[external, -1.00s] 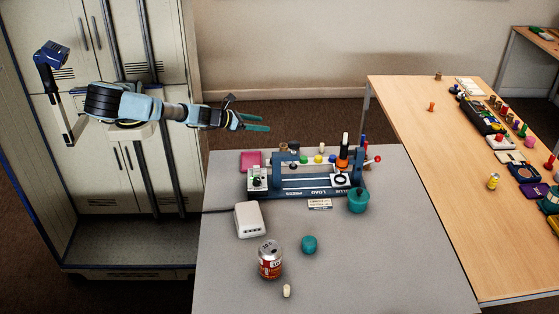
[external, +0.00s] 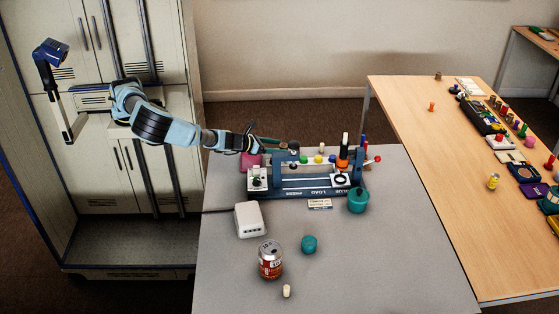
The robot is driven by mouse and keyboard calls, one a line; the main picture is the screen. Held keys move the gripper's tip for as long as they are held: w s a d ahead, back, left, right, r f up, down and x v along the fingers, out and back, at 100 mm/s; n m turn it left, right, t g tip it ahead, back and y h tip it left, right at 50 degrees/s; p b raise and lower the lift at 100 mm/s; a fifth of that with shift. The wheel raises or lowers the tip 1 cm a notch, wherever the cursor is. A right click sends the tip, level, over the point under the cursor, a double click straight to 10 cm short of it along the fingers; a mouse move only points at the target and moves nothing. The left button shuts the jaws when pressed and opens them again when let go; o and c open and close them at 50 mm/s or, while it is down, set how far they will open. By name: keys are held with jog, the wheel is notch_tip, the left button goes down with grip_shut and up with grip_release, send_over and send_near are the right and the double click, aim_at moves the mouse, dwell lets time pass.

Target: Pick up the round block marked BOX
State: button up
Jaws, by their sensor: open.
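I cannot read the word BOX on any block, so I cannot tell which round block carries it. A teal rounded piece (external: 309,244) and a small cream cylinder (external: 287,291) stand on the front of the grey table. My gripper (external: 277,145) is open at the table's back edge, by the fixture's back left corner. Its fingers show edge-on and seem empty.
A pink block (external: 250,161) lies just below my gripper, partly covered by it. A wooden table (external: 430,140) with many small items is at right.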

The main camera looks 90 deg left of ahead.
aim_at(284, 145)
jog(key=shift+x, duration=1.55)
jog(key=shift+d, duration=0.1)
grip_shut()
